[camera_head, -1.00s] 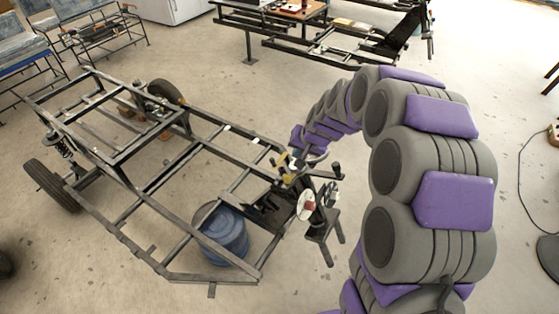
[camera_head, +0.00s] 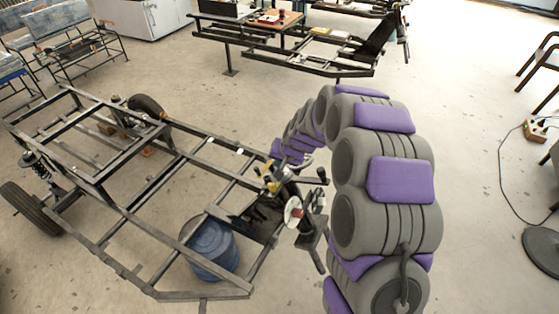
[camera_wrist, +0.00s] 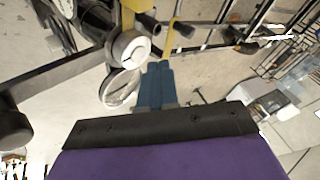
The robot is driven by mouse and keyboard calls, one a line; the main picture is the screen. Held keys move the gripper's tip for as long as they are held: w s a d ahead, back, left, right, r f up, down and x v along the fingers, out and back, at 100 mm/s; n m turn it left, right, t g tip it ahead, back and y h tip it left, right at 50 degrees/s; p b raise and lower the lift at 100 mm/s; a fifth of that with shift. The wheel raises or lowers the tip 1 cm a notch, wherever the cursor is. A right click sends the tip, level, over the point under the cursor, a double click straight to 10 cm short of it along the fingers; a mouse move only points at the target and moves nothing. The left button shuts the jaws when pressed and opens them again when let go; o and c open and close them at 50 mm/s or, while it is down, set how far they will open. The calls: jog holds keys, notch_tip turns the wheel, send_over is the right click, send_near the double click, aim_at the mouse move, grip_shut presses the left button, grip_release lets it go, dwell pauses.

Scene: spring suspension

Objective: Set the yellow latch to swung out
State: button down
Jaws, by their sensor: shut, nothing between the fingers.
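In the head view, small yellow parts (camera_head: 270,181) sit at the near right corner of the dark chassis frame, beside my arm's far end. In the wrist view, a thin yellow bar with a dark grip (camera_wrist: 172,38), which looks like the latch, stands just beyond my fingertips. Another yellow piece (camera_wrist: 128,16) is to its left, above a round pale metal hub. My gripper (camera_wrist: 157,68) is shut and empty, its blue fingers together. Its tips appear close to the yellow bar's lower end; I cannot tell whether they touch. In the head view, my fingers cannot be made out.
The chassis frame (camera_head: 150,293) spreads to the left, with a blue barrel (camera_head: 211,248) by its near end. A white-and-red disc (camera_head: 293,212) and dark brackets crowd the corner. A metal ring (camera_wrist: 120,88) lies left of my fingers.

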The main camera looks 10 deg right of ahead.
jog(key=b, duration=0.1)
send_near(264, 168)
jog(key=shift+s+d+f, duration=0.2)
jog(key=shift+s+f, duration=0.15)
jog(key=shift+f, duration=0.2)
jog(key=shift+s+d+f, duration=0.25)
jog(key=shift+s+f, duration=0.1)
jog(key=shift+f, duration=0.2)
jog(key=a, duration=0.1)
jog(key=w+a+f+b, duration=0.1)
jog(key=shift+a+f, duration=0.15)
jog(key=shift+a, duration=0.2)
jog(key=shift+w+a, duration=0.1)
jog(key=shift+a, duration=0.35)
